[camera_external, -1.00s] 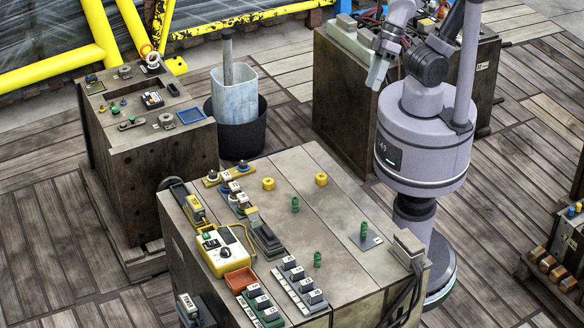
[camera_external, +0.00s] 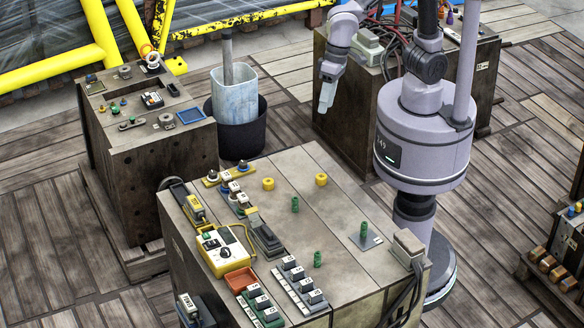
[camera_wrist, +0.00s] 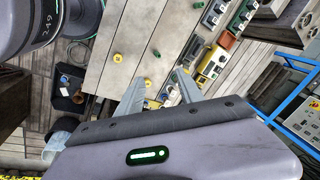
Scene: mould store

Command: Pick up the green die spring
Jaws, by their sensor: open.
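Three green springs stand on the near bench in the external view: one near the middle (camera_external: 295,204), one nearer the front (camera_external: 317,258), and one (camera_external: 363,230) on a small grey plate at the right. My gripper (camera_external: 326,106) points down, beyond the far edge of this bench and well apart from the springs. In the wrist view my gripper (camera_wrist: 160,77) has its two fingers spread with nothing between them. One small green spring (camera_wrist: 156,53) shows on the bench beyond the fingertips.
Two yellow springs (camera_external: 268,183) (camera_external: 321,179) stand toward the bench's far side. A yellow-and-white control box (camera_external: 224,250), an orange tray (camera_external: 241,280) and rows of labelled blocks (camera_external: 300,284) fill its left and front. A grey block with cables (camera_external: 408,246) sits at the right corner.

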